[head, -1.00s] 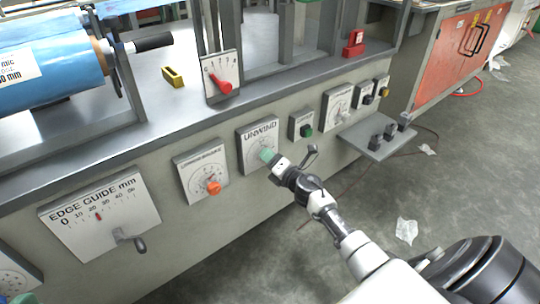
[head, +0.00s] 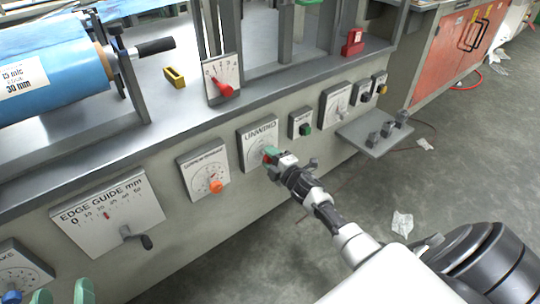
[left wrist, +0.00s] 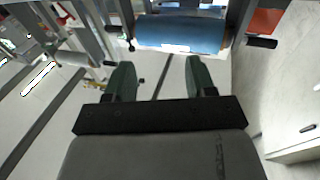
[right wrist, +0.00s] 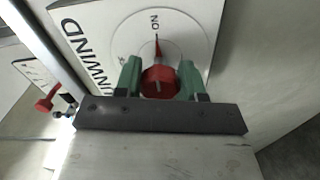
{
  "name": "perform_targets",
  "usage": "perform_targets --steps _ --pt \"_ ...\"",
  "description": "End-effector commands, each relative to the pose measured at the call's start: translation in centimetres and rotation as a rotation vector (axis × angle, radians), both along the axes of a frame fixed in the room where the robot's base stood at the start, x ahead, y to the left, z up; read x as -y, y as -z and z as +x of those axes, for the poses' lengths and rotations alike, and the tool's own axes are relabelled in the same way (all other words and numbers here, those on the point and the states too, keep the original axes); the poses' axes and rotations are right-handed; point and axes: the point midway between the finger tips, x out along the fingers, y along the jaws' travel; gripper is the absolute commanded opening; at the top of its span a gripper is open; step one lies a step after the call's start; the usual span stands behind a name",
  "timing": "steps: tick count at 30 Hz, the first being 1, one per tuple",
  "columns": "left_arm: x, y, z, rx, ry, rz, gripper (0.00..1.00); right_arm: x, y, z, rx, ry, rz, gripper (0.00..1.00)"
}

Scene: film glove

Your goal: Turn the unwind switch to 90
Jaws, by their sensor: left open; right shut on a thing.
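The unwind switch is a red knob (right wrist: 158,82) on a round white dial under the word UNWIND. In the right wrist view its red pointer points up the picture, towards a short printed mark at the dial's edge. My right gripper (right wrist: 160,78) is shut on the knob, a green finger on each side. In the head view the UNWIND panel (head: 258,136) is on the machine front, with my right gripper (head: 270,155) at its dial. My left gripper (head: 62,293) shows at the lower left edge; in the left wrist view (left wrist: 162,80) it is open and empty.
The EDGE GUIDE panel (head: 105,210) and a dial panel with an orange knob (head: 216,187) lie left of UNWIND. A panel with a green knob (head: 305,130) is close on its right. A small grey shelf (head: 375,140) juts out further right. A blue roll (head: 50,75) lies above.

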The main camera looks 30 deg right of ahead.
Motion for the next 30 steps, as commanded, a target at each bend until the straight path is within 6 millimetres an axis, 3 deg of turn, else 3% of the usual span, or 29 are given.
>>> perform_targets --steps 18,19,24,30 --pt "-0.14 0.76 -0.04 -0.058 -0.003 0.015 0.55 0.05 0.14 -0.04 -0.006 0.002 0.045 0.16" --pt "-0.14 0.76 -0.04 -0.058 -0.003 0.015 0.55 0.05 0.14 -0.05 -0.006 0.002 0.045 0.41" --pt "-0.13 0.73 -0.03 -0.057 -0.003 0.015 0.55 0.03 0.11 -0.03 -0.006 0.001 0.043 0.65" --pt "-0.12 0.71 -0.04 -0.056 -0.003 0.014 0.55 0.01 0.06 -0.01 -0.004 0.001 0.042 0.65"
